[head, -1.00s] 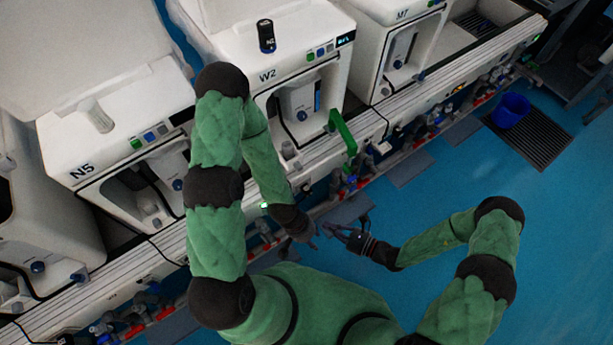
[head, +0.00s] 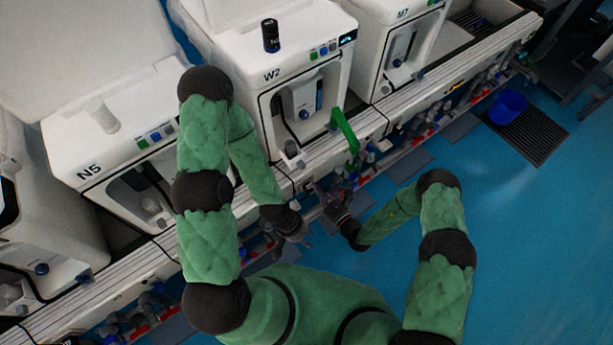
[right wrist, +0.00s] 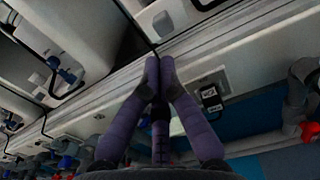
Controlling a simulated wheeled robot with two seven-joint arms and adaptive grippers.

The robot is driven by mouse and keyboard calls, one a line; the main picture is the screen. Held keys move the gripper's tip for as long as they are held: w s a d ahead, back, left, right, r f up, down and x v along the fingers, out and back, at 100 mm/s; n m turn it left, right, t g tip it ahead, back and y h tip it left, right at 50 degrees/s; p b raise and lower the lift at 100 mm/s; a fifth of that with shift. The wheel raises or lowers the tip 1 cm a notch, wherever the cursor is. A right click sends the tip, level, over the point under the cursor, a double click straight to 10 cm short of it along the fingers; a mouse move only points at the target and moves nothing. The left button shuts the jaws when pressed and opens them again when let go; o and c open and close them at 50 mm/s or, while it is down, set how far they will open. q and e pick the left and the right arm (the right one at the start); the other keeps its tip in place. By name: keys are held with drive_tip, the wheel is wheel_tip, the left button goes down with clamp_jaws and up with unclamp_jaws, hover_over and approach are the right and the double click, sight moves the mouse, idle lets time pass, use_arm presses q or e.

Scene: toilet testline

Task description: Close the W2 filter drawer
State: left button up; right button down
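The W2 machine (head: 300,90) is white and stands at the upper middle of the head view, its front recess open towards me. A green bar-like part (head: 344,130) juts out at the right of its front; I cannot tell if it belongs to the filter drawer. No drawer is clearly recognisable. My right gripper (head: 316,192) is by the rail below W2. In the right wrist view its purple fingers (right wrist: 159,66) meet at the tips with nothing seen between them, over a pale rail edge. My left gripper (head: 304,238) is lower, beside the rail; its fingers are too small to read.
The N5 machine (head: 110,140) stands at the left and M7 (head: 400,45) at the right. A long white rail (head: 430,90) runs along their fronts, with pipes and valves below. A blue bucket (head: 507,106) stands on the floor at the right.

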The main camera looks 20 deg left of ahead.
drive_tip(key=b, duration=0.2)
approach(295, 157)
drive_tip(key=shift+w+a+f, duration=0.25)
drive_tip(key=shift+a+f, duration=0.25)
drive_tip(key=shift+a, duration=0.05)
drive_tip(key=shift+w+a+f, duration=0.25)
drive_tip(key=shift+a+f, duration=0.25)
